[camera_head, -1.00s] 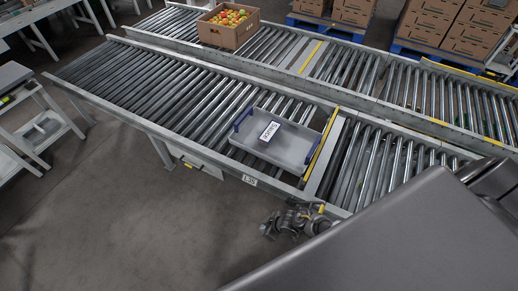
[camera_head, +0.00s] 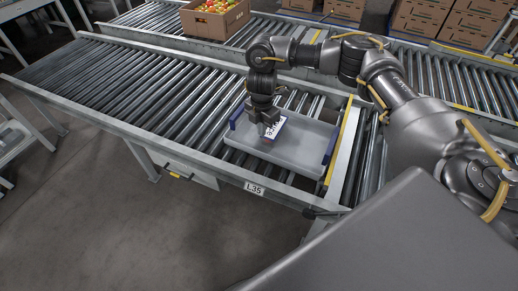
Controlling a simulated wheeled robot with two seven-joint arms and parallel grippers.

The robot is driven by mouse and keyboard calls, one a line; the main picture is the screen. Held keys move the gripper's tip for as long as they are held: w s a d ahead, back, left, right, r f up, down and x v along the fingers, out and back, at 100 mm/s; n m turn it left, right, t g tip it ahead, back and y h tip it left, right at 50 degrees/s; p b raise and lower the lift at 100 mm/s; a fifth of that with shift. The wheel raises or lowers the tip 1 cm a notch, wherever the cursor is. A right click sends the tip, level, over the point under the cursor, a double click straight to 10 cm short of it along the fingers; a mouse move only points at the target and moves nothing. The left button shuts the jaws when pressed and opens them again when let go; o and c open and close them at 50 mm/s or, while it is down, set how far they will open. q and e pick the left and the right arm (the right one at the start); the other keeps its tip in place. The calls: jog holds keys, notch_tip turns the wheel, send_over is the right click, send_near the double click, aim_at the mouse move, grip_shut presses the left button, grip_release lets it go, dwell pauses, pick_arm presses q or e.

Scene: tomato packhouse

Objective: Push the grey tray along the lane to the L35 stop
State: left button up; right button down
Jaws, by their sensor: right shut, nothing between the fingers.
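The grey tray (camera_head: 292,153) with dark blue end handles lies on the near roller lane. Its right end is close against the yellow-edged cross bar (camera_head: 343,143); I cannot tell if they touch. The L35 sign (camera_head: 254,188) is on the lane's front rail, below the tray. A white label with a dark edge (camera_head: 277,131) shows inside the tray, partly hidden by my gripper. My right gripper (camera_head: 267,133) is shut and empty, pointing down over the tray's left part; contact with the tray is unclear. My left gripper is not in view.
The near lane's rollers (camera_head: 130,92) are bare left of the tray. A carton of tomatoes (camera_head: 216,20) stands on the parallel far lane. Stacked cartons (camera_head: 425,20) stand behind. A rail (camera_head: 170,45) separates the lanes.

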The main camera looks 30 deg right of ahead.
aim_at(262, 147)
notch_tip(262, 147, down, 9)
jog(key=b, duration=0.3)
jog(key=shift+s+f+b, duration=0.1)
jog(key=shift+f+b, duration=0.1)
jog(key=shift+b, duration=0.2)
jog(key=shift+f, duration=0.3)
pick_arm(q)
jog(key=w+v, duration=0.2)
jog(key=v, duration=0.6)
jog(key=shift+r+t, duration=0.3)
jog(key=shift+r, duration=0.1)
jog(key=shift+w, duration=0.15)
pick_arm(e)
jog(key=shift+r, duration=0.1)
